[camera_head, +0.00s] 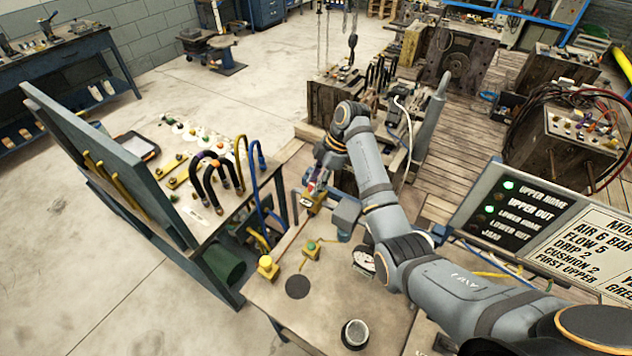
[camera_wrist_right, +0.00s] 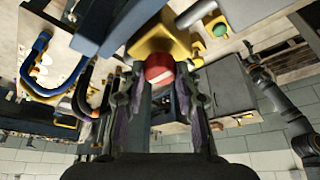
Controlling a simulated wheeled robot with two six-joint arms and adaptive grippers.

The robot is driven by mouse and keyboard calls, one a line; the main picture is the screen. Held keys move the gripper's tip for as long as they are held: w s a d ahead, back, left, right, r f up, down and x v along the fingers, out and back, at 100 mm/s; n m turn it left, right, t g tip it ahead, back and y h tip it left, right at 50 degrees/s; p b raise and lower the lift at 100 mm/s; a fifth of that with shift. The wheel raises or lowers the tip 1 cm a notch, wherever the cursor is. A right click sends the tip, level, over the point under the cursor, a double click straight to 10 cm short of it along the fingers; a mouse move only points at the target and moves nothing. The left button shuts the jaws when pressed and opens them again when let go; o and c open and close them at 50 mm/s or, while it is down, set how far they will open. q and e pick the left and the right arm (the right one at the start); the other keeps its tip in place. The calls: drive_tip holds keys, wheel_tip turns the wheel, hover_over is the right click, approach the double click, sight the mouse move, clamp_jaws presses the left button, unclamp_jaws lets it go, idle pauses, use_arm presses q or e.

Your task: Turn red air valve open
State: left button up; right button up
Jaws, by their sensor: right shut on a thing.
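The red air valve (camera_wrist_right: 158,68) shows in the right wrist view as a round red part in front of a yellow body (camera_wrist_right: 160,38). My right gripper (camera_wrist_right: 160,82) is shut on it, with one finger on each side. In the head view my right gripper (camera_head: 316,188) reaches down to the far end of the near bench, at the yellow valve body (camera_head: 312,204). There the gripper and arm mostly hide the red part. How far the valve is turned cannot be made out.
A grey box (camera_head: 346,212) stands close right of the valve. Yellow fittings with a green knob (camera_head: 311,247) and a yellow knob (camera_head: 266,262), a gauge (camera_head: 364,259) and a cup (camera_head: 355,333) stand on the bench (camera_head: 330,300). Black hoses (camera_head: 217,178) rise at the left.

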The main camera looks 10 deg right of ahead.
sight(314, 184)
idle(0.4)
drive_tip(key=o, duration=1.1)
drive_tip(key=shift+o, duration=0.2)
drive_tip(key=v, duration=0.3)
drive_tip(key=shift+w+d+r, duration=0.1)
drive_tip(key=shift+r, duration=0.05)
drive_tip(key=d, duration=1.1)
drive_tip(key=shift+d, duration=0.4)
drive_tip(key=shift+d, duration=0.1)
